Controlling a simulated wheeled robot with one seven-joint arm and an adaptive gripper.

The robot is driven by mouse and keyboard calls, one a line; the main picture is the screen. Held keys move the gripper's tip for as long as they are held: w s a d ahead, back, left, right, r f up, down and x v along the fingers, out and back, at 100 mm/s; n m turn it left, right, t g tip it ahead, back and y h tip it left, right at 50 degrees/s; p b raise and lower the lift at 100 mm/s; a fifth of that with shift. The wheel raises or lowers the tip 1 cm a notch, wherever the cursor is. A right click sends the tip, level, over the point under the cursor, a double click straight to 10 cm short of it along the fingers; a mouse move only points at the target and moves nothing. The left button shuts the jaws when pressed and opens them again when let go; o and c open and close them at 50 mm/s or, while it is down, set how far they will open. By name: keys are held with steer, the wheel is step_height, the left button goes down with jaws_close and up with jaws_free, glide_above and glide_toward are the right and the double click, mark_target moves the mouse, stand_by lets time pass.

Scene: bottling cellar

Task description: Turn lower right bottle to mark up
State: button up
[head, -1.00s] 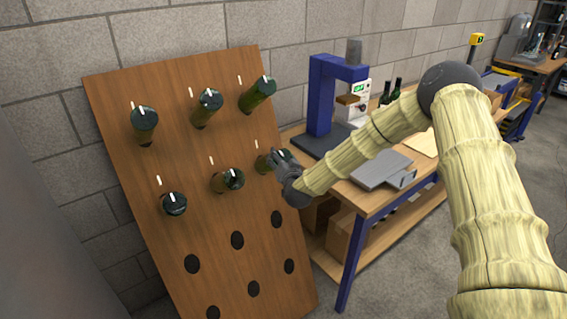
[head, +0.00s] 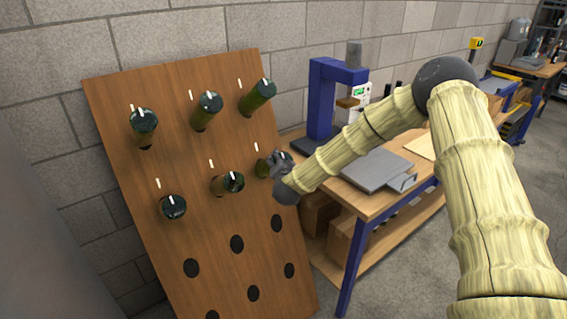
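The lower right bottle (head: 262,168) is dark green and sticks out of the wooden rack, at the right end of the lower filled row. A white tick is on the board above it. My gripper (head: 281,160) is at the outer end of this bottle, with its dark fingers around or right beside it. The fingers cover much of the bottle's end. A small pale streak shows there, but I cannot tell how the bottle's mark is turned. Whether the fingers press on the glass or stand apart is too small to tell.
The tilted rack (head: 215,270) holds other green bottles, including the lower middle one (head: 226,184) close to my gripper's left. Empty holes are below. A workbench (head: 372,203) with a blue press (head: 321,105) stands behind and right of my gripper.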

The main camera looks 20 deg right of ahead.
steer(key=o, duration=0.9)
steer(key=shift+d+r, duration=0.1)
steer(key=shift+o, duration=0.5)
steer(key=shift+s, duration=0.1)
steer(key=v, duration=1.1)
steer(key=shift+s, duration=0.35)
